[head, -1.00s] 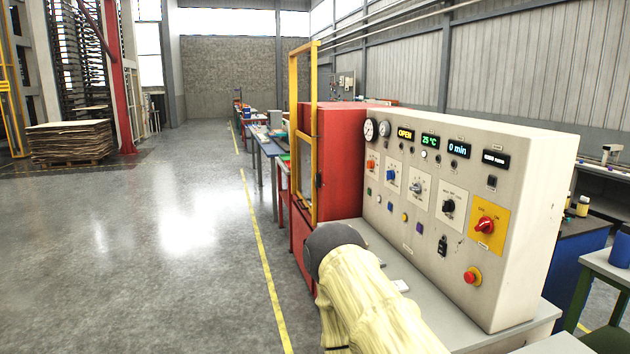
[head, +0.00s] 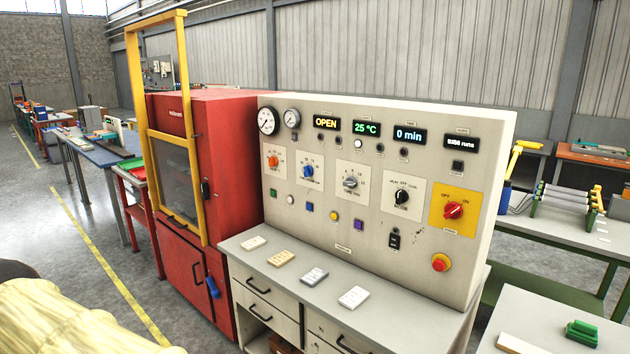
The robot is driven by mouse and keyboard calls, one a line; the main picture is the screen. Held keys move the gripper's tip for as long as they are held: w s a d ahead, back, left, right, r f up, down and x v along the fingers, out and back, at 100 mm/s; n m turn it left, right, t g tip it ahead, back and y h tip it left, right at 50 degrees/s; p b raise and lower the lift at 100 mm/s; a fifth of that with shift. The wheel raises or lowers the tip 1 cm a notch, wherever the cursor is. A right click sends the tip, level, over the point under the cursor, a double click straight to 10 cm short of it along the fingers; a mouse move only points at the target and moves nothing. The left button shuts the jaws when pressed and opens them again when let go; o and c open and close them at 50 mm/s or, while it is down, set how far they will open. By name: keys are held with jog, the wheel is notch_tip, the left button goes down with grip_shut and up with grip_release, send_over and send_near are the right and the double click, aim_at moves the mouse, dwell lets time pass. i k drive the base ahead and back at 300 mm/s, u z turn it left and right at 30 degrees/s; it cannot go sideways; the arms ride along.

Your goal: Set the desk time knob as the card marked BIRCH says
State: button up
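The control panel (head: 310,225) stands upright at the back of the desk (head: 400,317). A grey knob (head: 350,183) on a white dial plate sits below the display reading 0 min (head: 409,135); its dial marks are too small to read. An orange knob (head: 273,161) and a blue knob (head: 307,172) are to its left, a black knob (head: 401,197) to its right. No card reading BIRCH can be made out. My arm in a pale yellow sleeve shows at the lower left, away from the panel; my gripper's fingers are not in view.
Small pale blocks (head: 354,297) lie in a row on the desk. A red press (head: 228,140) with a yellow-framed door (head: 170,130) stands left of the panel. A red switch (head: 453,210) and a red stop button (head: 440,262) are at the panel's right. Open floor lies left.

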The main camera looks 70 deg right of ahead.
aim_at(352, 182)
jog(key=z, duration=0.65)
jog(key=i, duration=1.2)
jog(key=z, duration=1.05)
